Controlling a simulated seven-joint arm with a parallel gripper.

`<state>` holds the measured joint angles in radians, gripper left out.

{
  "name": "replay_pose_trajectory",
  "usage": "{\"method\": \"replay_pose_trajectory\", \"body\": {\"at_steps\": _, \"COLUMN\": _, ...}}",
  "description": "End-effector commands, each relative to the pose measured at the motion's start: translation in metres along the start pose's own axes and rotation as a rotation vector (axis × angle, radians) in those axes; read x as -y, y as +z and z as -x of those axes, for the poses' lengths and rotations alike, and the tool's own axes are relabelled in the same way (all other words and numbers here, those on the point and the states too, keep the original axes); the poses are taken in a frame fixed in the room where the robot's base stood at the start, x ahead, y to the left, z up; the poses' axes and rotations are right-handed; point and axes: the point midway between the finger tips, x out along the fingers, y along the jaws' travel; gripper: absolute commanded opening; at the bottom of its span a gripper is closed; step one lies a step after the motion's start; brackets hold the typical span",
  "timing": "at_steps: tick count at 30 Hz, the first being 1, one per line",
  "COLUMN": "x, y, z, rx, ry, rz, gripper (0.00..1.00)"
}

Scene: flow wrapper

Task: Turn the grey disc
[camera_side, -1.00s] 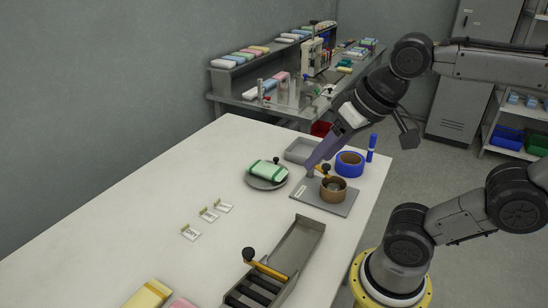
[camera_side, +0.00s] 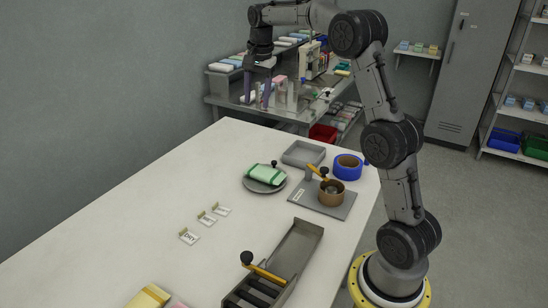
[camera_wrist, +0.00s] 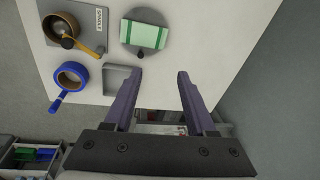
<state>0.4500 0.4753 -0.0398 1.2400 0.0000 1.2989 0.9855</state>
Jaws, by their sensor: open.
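The grey disc (camera_side: 262,189) lies on the white table near its far end. A green and white striped pack (camera_side: 266,173) rests on it, and a small black knob (camera_side: 274,163) stands at its back edge. In the wrist view the disc (camera_wrist: 126,38) is at the top, with the pack (camera_wrist: 148,35) across it and the knob (camera_wrist: 140,54) at its lower edge. My gripper (camera_side: 258,94) is open and empty, fingers pointing down, high above and beyond the disc. In the wrist view its fingertips (camera_wrist: 160,76) are apart with nothing between them.
Right of the disc are a grey tray (camera_side: 303,153), a blue tape ring (camera_side: 347,167) and a plate with a brown pot (camera_side: 332,194) and handle. Small label cards (camera_side: 205,221) and a grey chute with a black-knobbed lever (camera_side: 298,248) stand nearer. Table left of the disc is clear.

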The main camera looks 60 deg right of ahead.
Motion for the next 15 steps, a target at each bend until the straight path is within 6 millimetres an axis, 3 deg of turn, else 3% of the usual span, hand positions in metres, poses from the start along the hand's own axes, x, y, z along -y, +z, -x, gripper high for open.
{"method": "replay_pose_trajectory", "body": {"at_steps": 1, "x": -0.001, "y": -0.019, "z": -0.024, "rx": 0.013, "ry": 0.028, "rz": -0.031, "gripper": 0.56}}
{"method": "replay_pose_trajectory", "body": {"at_steps": 3, "x": -0.003, "y": -0.038, "z": -0.05, "rx": 0.027, "ry": 0.056, "rz": -0.062, "gripper": 0.56}}
{"method": "replay_pose_trajectory", "body": {"at_steps": 7, "x": -0.016, "y": -0.062, "z": -0.092, "rx": 0.057, "ry": 0.107, "rz": -0.108, "gripper": 0.56}}
{"method": "replay_pose_trajectory", "body": {"at_steps": 10, "x": -0.027, "y": -0.07, "z": -0.112, "rx": 0.078, "ry": 0.138, "rz": -0.131, "gripper": 0.56}}
{"method": "replay_pose_trajectory", "body": {"at_steps": 15, "x": -0.036, "y": -0.075, "z": -0.125, "rx": 0.083, "ry": 0.148, "rz": -0.147, "gripper": 0.56}}
